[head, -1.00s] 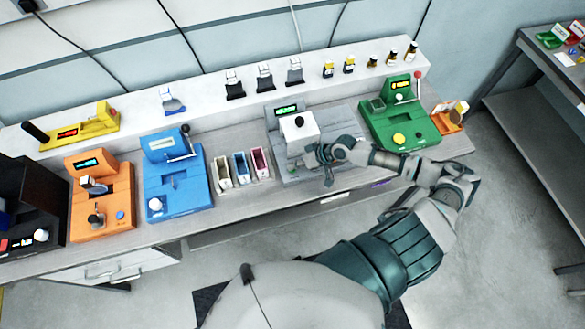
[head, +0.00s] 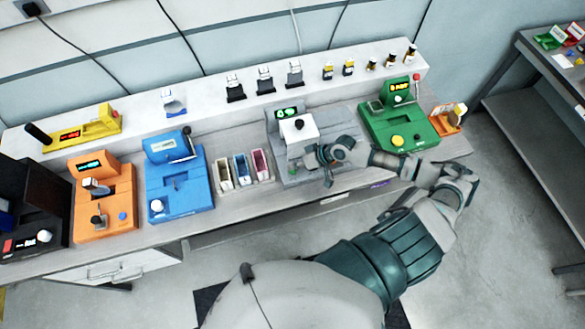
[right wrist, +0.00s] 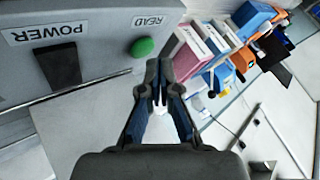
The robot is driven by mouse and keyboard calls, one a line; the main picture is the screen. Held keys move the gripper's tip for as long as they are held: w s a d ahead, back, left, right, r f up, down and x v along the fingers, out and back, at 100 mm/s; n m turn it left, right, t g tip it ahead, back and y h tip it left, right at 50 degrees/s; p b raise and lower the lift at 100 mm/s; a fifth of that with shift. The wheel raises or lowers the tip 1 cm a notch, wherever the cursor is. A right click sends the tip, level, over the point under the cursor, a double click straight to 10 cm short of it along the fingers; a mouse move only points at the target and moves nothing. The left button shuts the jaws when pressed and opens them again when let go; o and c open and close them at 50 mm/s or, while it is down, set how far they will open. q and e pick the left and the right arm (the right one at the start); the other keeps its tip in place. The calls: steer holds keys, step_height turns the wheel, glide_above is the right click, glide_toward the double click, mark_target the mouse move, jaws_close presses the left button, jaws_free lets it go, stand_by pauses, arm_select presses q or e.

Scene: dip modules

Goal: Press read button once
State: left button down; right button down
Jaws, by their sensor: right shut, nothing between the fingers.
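The grey device (head: 350,118) with a white block (head: 299,129) on top and a lit green display (head: 287,113) stands on the bench in the head view. In the right wrist view its grey face (right wrist: 95,20) carries a round green button (right wrist: 142,47) beside the READ label (right wrist: 153,21). My right gripper (head: 318,160) is at the front of this device, shut and empty. In the right wrist view its fingertips (right wrist: 158,76) are just right of and below the button, seemingly apart from it. My left gripper is not in view.
A black POWER switch (right wrist: 60,65) is on the same face. A green device (head: 398,120) stands to the right. Several small boxes (head: 241,170), a blue device (head: 178,185) and an orange device (head: 104,205) stand to the left. Small bottles line the back ledge (head: 210,95).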

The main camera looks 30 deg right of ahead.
mark_target(294, 171)
steer(key=shift+r, duration=0.1)
step_height(294, 171, up, 3)
steer(key=p, duration=0.2)
steer(key=shift+p, duration=0.3)
steer(key=shift+r, duration=1.05)
steer(key=shift+a+f, duration=0.1)
